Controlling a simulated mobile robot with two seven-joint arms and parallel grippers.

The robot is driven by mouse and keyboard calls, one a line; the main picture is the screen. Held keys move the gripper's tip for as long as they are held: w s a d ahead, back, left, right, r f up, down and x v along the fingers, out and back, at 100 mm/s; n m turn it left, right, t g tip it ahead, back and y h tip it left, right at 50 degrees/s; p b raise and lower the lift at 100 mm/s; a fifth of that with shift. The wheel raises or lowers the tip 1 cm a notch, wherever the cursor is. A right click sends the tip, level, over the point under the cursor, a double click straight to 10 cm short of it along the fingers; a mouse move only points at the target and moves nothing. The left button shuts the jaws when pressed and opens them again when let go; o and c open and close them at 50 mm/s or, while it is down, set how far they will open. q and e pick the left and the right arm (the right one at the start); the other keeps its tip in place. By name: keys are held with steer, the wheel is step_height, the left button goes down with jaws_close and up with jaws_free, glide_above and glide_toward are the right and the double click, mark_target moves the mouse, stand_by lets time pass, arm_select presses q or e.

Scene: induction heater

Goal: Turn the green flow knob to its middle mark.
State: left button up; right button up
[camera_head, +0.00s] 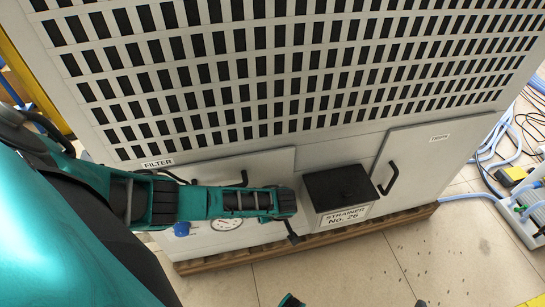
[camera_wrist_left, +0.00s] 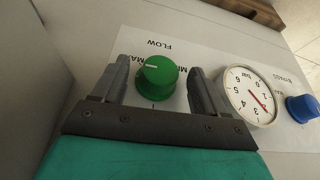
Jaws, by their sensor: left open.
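The green flow knob (camera_wrist_left: 157,72) shows in the left wrist view on a white panel, under an upside-down FLOW label. A white pointer line on its top points left in that view, towards the MAX label. A small dark tick shows on the panel just below the knob. My left gripper (camera_wrist_left: 160,82) is open, one finger on each side of the knob, with a visible gap on both sides. Whether the fingers are level with the knob or above it, I cannot tell. In the head view my left arm hides the knob. My right gripper is not clearly in view.
A pressure gauge (camera_wrist_left: 250,95) and a blue bypass knob (camera_wrist_left: 301,108) sit right of my fingers in the wrist view. In the head view, a black-topped strainer box (camera_head: 340,188) stands right of my arm. Door handles (camera_head: 389,178) stick out.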

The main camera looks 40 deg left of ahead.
arm_select(q)
steer(key=shift+w+a+f, duration=0.1)
steer(key=shift+a+f, duration=0.05)
steer(key=shift+f, duration=0.25)
arm_select(e)
steer(key=shift+w+a+r, duration=0.25)
steer(key=shift+a+r, duration=0.05)
arm_select(q)
steer(key=c, duration=1.1)
steer(key=shift+o, duration=0.2)
steer(key=t+h, duration=0.1)
steer(key=n+t+h+p, duration=0.1)
steer(key=t, duration=0.1)
steer(key=t+h+p, duration=0.1)
steer(key=t, duration=0.1)
steer(key=shift+s+a+f+h, duration=0.1)
steer(key=shift+s+a+h, duration=0.3)
arm_select(e)
steer(key=shift+s+d+r, duration=0.2)
steer(key=shift+d+r, duration=0.1)
steer(key=shift+d, duration=0.15)
arm_select(q)
steer(key=shift+n, duration=0.3)
arm_select(e)
steer(key=shift+a+r, duration=0.1)
steer(key=shift+r, duration=0.1)
